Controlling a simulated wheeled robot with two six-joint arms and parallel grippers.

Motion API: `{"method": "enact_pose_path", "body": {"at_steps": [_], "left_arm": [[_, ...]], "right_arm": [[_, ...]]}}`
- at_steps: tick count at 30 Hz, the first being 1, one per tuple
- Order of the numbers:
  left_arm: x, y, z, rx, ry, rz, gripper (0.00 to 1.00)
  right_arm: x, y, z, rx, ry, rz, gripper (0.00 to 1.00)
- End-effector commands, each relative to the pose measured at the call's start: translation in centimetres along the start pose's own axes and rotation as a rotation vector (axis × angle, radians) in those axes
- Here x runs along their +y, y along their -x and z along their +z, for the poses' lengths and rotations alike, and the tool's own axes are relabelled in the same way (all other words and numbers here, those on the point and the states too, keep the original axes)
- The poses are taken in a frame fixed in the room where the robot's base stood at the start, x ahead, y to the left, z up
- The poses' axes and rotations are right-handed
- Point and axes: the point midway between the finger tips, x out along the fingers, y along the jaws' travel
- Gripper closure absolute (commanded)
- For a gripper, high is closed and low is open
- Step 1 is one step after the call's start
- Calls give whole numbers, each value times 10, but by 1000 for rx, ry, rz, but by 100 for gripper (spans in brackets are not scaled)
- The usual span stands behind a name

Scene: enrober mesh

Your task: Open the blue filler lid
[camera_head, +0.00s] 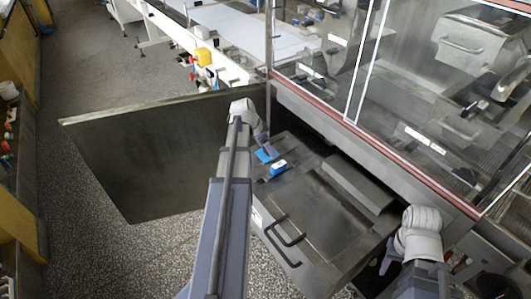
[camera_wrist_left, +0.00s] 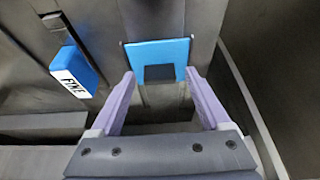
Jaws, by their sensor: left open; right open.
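The blue filler lid (camera_head: 266,153) appears to be the flat blue piece on top of the steel machine cabinet, near its far left corner. In the left wrist view the blue lid (camera_wrist_left: 150,48) has a dark square at its lower middle. My left gripper (camera_wrist_left: 160,76) is open, its two pale purple fingers on either side of the lid's lower part, with nothing held. I cannot tell whether they touch it. In the head view the left wrist partly hides the fingers. My right gripper (camera_head: 388,262) is low at the cabinet's right side, open, its fingers partly hidden.
A blue block marked FINE (camera_wrist_left: 78,72) sits beside the lid; it also shows in the head view (camera_head: 278,168). A large steel door panel (camera_head: 150,150) stands open at left. A black handle (camera_head: 284,232) is on the cabinet. A glazed enclosure (camera_head: 410,90) rises behind.

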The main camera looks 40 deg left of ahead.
Motion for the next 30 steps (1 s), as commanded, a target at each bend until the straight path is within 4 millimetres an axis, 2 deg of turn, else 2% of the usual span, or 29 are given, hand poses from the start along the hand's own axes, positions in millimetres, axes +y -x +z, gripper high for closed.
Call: {"method": "enact_pose_path", "body": {"at_steps": [8, 27, 30], "left_arm": [[0, -1, 0, 0, 0, 0, 22], [0, -1, 0, 0, 1, 0, 94], [0, -1, 0, 0, 1, 0, 100]], "right_arm": [[0, 0, 0, 0, 0, 0, 50], [0, 0, 0, 0, 0, 0, 50], [0, 0, 0, 0, 0, 0, 50]]}}
